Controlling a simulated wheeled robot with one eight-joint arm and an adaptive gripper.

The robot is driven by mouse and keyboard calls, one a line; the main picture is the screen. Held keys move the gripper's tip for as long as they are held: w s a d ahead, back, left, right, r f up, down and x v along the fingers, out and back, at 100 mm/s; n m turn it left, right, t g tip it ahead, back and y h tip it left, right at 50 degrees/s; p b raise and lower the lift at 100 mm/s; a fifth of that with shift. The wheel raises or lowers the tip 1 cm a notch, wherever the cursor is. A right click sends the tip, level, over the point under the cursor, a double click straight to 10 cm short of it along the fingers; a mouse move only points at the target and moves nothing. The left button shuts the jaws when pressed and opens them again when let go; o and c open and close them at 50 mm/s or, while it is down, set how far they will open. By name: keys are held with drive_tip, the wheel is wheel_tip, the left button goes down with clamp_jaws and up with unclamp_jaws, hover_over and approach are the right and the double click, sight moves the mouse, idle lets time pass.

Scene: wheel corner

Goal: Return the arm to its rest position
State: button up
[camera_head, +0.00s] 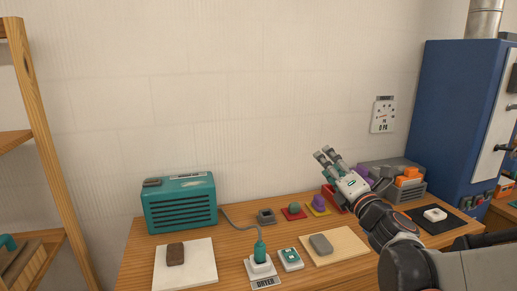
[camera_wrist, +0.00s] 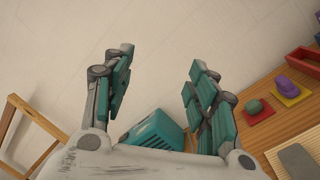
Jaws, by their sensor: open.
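My gripper (camera_head: 327,156) is raised above the right half of the wooden table (camera_head: 228,246), in front of the wall. Its white and teal fingers point up and to the left in the head view. In the wrist view my gripper (camera_wrist: 160,85) is open, with nothing between the fingers. My dark arm reaches in from the lower right of the head view and hides part of the table.
A teal dryer box (camera_head: 180,205) stands at the left of the table, with a cable to a green-topped piece (camera_head: 260,252). Coloured mats, a grey stone (camera_head: 320,244) and a brown block (camera_head: 175,254) lie around. A blue cabinet (camera_head: 455,120) stands right, a wooden shelf (camera_head: 40,130) left.

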drive_tip(key=s+d+f+m+g+h, duration=0.25)
drive_tip(key=s+d+m+h, duration=0.6)
drive_tip(key=m, duration=0.85)
drive_tip(key=s+a+f+m+g+y, duration=0.1)
drive_tip(key=s+a+f+m+g, duration=0.1)
drive_tip(key=s, duration=0.5)
drive_tip(key=s+a+f+m+g+y, duration=0.1)
drive_tip(key=s+a+f+m+g, duration=0.2)
drive_tip(key=s+f, duration=0.4)
drive_tip(key=s+a+f+m+g+y, duration=0.1)
drive_tip(key=s+a+f+m+g, duration=0.1)
drive_tip(key=s+f+m+g, duration=0.2)
drive_tip(key=s+m, duration=0.1)
drive_tip(key=s, duration=0.2)
drive_tip(key=shift+a+f+m+g, duration=0.25)
drive_tip(key=shift+f+m+g, duration=0.05)
drive_tip(key=shift+f+g, duration=0.05)
